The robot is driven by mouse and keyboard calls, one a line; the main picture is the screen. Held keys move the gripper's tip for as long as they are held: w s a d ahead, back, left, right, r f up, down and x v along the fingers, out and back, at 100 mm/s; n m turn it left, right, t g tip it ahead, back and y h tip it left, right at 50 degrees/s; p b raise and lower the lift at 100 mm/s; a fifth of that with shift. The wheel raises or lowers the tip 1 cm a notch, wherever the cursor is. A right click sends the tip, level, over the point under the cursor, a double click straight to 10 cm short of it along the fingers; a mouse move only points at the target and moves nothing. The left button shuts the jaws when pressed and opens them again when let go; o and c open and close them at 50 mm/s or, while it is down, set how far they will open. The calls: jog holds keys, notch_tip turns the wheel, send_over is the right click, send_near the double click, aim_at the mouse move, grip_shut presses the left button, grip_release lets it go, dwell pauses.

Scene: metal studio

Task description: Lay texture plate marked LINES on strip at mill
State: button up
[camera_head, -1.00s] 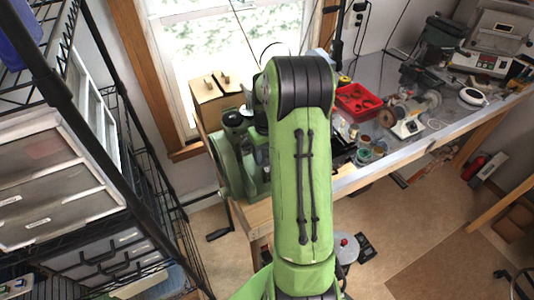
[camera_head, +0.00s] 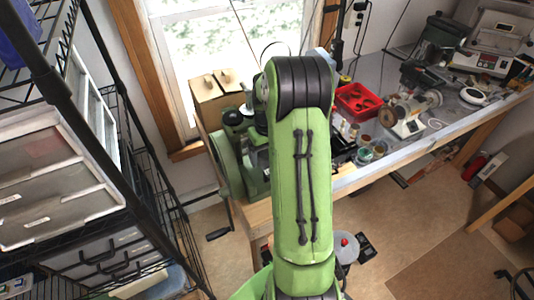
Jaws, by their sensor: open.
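The green rolling mill (camera_head: 228,150) stands on the left end of the workbench, with its crank hanging over the side. My green arm rises through the middle of the view and hides the mill's right side and the bench behind it. My gripper is out of sight behind the arm. I cannot make out the plate marked LINES or the strip.
The workbench (camera_head: 375,165) runs to the right under the window. A red tray (camera_head: 357,101), small jars (camera_head: 365,154) and a bench polisher (camera_head: 404,113) stand on it. A wire shelf (camera_head: 115,160) with drawers fills the left.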

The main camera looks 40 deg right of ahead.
notch_tip(320, 180, up, 16)
jog(key=shift+p, duration=0.4)
